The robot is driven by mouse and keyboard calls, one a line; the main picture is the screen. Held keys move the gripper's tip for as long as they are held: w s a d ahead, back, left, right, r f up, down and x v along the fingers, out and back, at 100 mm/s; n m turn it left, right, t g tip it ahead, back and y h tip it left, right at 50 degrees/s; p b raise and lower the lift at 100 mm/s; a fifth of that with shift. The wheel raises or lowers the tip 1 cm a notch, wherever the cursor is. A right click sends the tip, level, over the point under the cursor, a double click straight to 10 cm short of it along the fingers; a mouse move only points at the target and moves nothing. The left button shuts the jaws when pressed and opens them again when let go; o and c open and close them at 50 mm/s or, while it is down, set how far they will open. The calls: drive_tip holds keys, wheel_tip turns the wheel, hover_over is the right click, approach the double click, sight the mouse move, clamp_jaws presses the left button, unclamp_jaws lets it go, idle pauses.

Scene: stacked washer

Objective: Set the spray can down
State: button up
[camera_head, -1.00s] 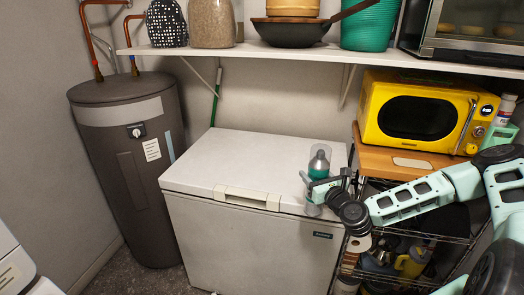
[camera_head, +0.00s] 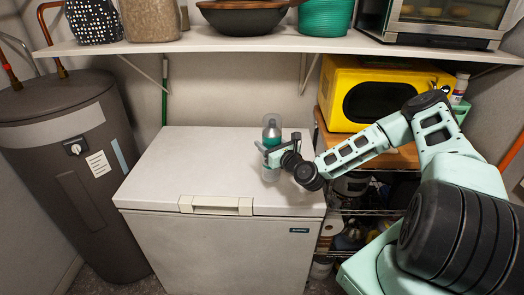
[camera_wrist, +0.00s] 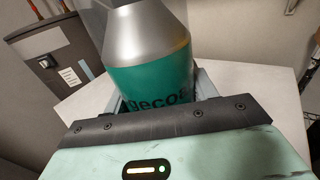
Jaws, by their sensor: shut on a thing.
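The spray can (camera_head: 271,133) is upright, with a silver shoulder, a green body and a clear cap. My gripper (camera_head: 270,157) is shut around its body over the right part of the white chest freezer's lid (camera_head: 190,160). In the wrist view the can (camera_wrist: 150,75) stands between the fingers, and part of its dark lettering shows. Its lower end is hidden there by my gripper (camera_wrist: 155,105). I cannot tell whether the can's base touches the lid.
The lid's left and middle are clear. A grey water heater (camera_head: 70,170) stands left. A white shelf (camera_head: 240,44) with pots and baskets runs above the freezer.

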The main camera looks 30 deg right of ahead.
wheel_tip(320, 180, down, 4)
drive_tip(key=shift+f+p, duration=0.2)
drive_tip(key=shift+p, duration=0.45)
drive_tip(key=shift+f, duration=0.2)
drive_tip(key=o, duration=1.3)
drive_tip(key=shift+r, duration=0.25)
